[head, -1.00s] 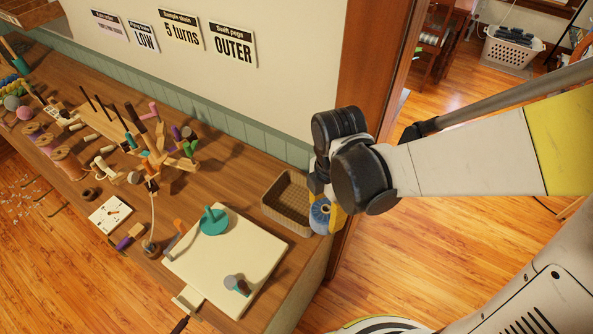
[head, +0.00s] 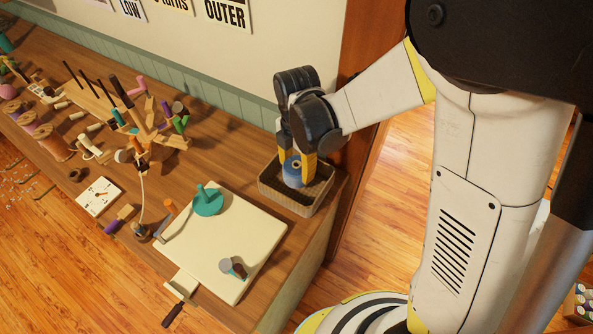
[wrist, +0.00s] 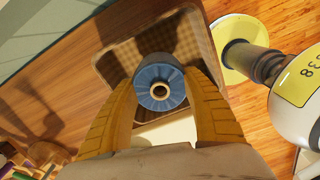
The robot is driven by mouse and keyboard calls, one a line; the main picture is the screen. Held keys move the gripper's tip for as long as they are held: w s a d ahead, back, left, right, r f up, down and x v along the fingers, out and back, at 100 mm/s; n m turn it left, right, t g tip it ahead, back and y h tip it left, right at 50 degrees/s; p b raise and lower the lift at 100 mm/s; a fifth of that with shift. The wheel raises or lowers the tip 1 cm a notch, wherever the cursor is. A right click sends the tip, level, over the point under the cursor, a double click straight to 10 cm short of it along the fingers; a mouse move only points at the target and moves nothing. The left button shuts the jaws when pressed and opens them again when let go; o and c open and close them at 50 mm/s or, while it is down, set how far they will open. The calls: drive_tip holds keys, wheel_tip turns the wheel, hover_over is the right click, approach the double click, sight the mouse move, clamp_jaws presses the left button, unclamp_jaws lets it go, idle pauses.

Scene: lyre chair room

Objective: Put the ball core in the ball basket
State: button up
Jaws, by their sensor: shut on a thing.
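A blue ball core (head: 292,172) with a pale ring around a dark centre hole is held between the yellow fingers of my gripper (head: 297,170). In the wrist view the core (wrist: 160,87) sits end-on between the two fingertips (wrist: 161,92). The ball basket (head: 310,208) is a brown woven rectangular basket at the right end of the bench. The core and fingertips overlap the basket's opening in the head view. The basket's wall (wrist: 188,35) also shows behind the core in the wrist view. Whether the core touches the basket floor cannot be told.
A cream board (head: 255,235) lies left of the basket, with a teal stand (head: 208,202) and a small grey-topped piece (head: 233,268) on it. Wooden pegs and spools crowd the bench's left part. The wall rises behind the basket.

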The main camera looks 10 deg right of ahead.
drive_tip(key=shift+f+b, duration=0.55)
drive_tip(key=shift+f, duration=1)
drive_tip(key=shift+f, duration=0.1)
drive_tip(key=o, duration=1.3)
